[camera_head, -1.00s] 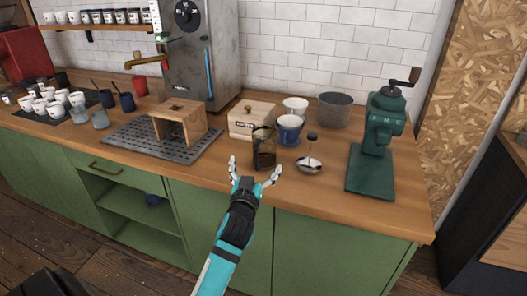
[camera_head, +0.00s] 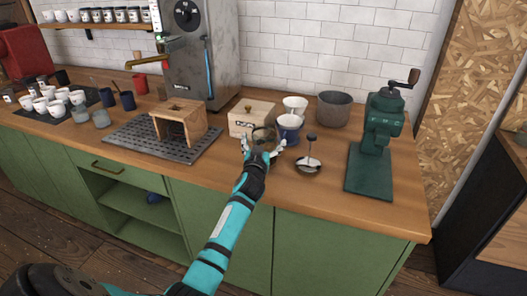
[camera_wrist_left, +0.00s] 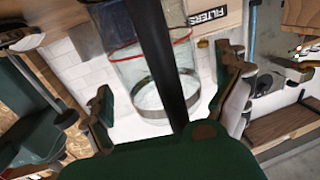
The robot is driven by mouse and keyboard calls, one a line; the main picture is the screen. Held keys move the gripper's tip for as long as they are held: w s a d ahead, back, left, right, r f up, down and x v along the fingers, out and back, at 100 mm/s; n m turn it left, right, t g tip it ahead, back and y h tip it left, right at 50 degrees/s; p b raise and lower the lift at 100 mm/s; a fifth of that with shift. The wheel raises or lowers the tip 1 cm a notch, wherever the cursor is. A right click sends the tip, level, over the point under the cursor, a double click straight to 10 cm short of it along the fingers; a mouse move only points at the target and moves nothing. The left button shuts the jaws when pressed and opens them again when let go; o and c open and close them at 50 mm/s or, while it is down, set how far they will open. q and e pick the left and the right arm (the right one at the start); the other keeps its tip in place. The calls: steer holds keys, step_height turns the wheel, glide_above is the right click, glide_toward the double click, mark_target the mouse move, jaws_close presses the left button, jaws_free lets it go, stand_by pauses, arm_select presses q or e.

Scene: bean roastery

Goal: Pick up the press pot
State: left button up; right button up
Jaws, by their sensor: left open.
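The press pot (camera_head: 264,133) is a glass beaker on the wooden counter, in front of the filter box. My left gripper (camera_head: 263,147) is open, with its fingers spread to either side of the pot, and it hides the lower part. In the left wrist view the clear press pot (camera_wrist_left: 130,73) appears between the open fingers of my left gripper (camera_wrist_left: 168,92), with its dark handle strip crossing in front of it. I cannot tell whether either finger touches the glass. My right gripper is not in view.
A green grinder (camera_head: 375,145) is further right. The front counter edge is clear.

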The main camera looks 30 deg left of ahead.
arm_select(q)
steer(key=shift+w+a, duration=0.1)
steer(key=shift+w, duration=0.05)
steer(key=c, duration=1.5)
steer(key=shift+r, duration=0.1)
steer(key=shift+c, duration=0.4)
steer(key=shift+r, duration=0.15)
